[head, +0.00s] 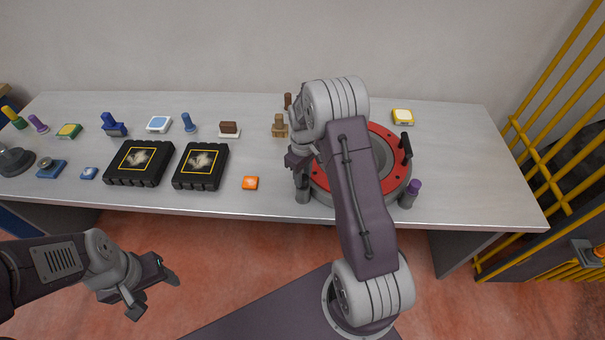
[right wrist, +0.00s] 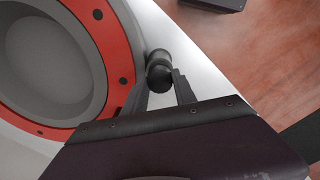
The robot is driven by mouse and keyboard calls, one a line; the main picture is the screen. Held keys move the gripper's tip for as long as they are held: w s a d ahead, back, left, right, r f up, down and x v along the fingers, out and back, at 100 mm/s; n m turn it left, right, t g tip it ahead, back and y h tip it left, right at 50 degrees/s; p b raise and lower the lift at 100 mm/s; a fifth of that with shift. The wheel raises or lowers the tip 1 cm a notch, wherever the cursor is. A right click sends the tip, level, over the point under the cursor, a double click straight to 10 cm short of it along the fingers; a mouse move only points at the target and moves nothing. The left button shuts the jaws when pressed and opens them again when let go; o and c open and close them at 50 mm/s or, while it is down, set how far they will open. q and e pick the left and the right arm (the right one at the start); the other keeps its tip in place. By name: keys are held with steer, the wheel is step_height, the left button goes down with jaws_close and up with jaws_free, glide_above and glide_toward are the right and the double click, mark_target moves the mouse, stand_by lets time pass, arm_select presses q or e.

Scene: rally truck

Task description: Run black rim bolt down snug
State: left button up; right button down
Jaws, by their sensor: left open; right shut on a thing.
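A wheel with a red ring rim (head: 378,186) lies flat on the right half of the table; the ring (right wrist: 121,58) also shows in the right wrist view. My right gripper (head: 302,172) is at the wheel's left edge, shut on a black round-headed piece (right wrist: 158,72) that looks like the black rim bolt. The piece is just outside the red ring in the wrist view; its lower end is hidden. A black upright piece (head: 406,146) stands on the ring's right side. My left gripper (head: 155,297) is open and empty in front of the table.
A grey post (head: 408,200) with a purple top stands at the wheel's front right. Several small coloured pieces line the back. A yellow barred cage (head: 540,140) stands at right.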

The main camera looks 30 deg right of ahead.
steer(key=m+p, duration=0.1)
steer(key=m, duration=0.3)
steer(key=shift+m, duration=0.3)
steer(key=m, duration=0.4)
steer(key=shift+m+p, duration=0.3)
steer(key=shift+p, duration=0.05)
steer(key=m, duration=0.4)
steer(key=shift+d+p, duration=0.1)
steer(key=shift+p, duration=0.2)
steer(key=shift+w+r+m, duration=0.1)
steer(key=shift+m, duration=1.9)
steer(key=c, duration=1.1)
jaws_free()
steer(key=shift+o, duration=0.5)
